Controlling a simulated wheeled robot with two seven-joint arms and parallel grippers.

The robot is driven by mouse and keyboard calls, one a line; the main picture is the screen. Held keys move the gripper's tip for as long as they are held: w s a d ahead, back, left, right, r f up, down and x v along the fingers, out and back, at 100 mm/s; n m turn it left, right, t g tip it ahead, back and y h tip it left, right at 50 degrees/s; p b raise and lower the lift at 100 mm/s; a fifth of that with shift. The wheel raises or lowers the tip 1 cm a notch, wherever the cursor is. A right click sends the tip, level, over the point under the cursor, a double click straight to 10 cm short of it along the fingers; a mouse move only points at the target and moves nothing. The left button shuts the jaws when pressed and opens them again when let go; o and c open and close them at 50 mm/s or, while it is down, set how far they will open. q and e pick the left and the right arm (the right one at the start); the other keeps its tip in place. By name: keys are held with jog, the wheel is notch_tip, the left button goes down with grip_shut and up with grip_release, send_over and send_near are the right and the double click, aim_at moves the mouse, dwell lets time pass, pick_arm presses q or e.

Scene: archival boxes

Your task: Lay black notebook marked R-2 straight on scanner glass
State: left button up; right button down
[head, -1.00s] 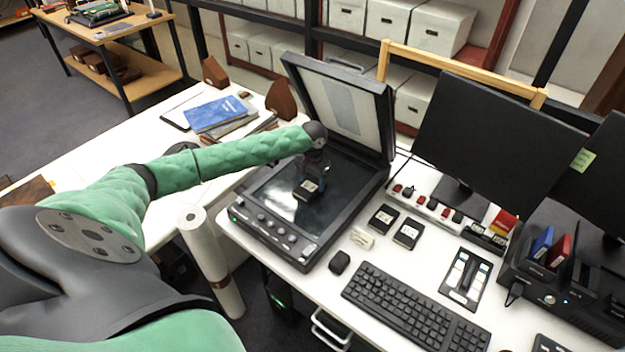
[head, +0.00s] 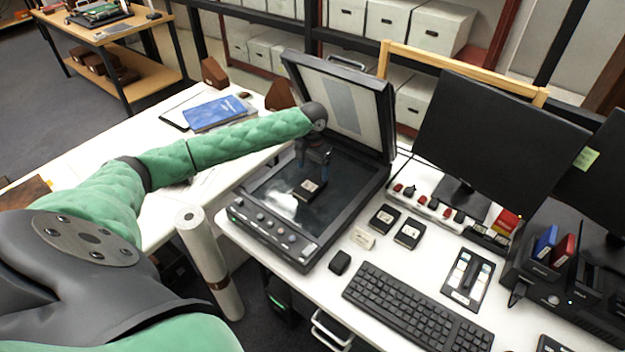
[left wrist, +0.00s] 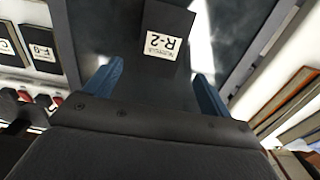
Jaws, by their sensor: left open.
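The black notebook (head: 310,189) lies on the dark scanner glass (head: 270,205) of the flatbed scanner. In the left wrist view the notebook (left wrist: 164,22) shows a white label reading R-2. My left gripper (head: 316,158) is over the far part of the glass, just behind the notebook. In the left wrist view its two blue fingers (left wrist: 158,88) are spread apart, with the notebook beyond their tips and nothing between them. The scanner lid (head: 345,105) stands open. My right gripper is not in view.
Two other small black notebooks (head: 384,218) (head: 409,234) lie right of the scanner. A black mouse-sized block (head: 340,262), a keyboard (head: 415,305) and a monitor (head: 495,140) are on the desk. A blue book (head: 213,112) lies on the left table.

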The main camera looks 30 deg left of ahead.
aim_at(313, 183)
pick_arm(q)
notch_tip(313, 183, up, 6)
jog(key=b, duration=0.1)
jog(key=shift+r, duration=0.2)
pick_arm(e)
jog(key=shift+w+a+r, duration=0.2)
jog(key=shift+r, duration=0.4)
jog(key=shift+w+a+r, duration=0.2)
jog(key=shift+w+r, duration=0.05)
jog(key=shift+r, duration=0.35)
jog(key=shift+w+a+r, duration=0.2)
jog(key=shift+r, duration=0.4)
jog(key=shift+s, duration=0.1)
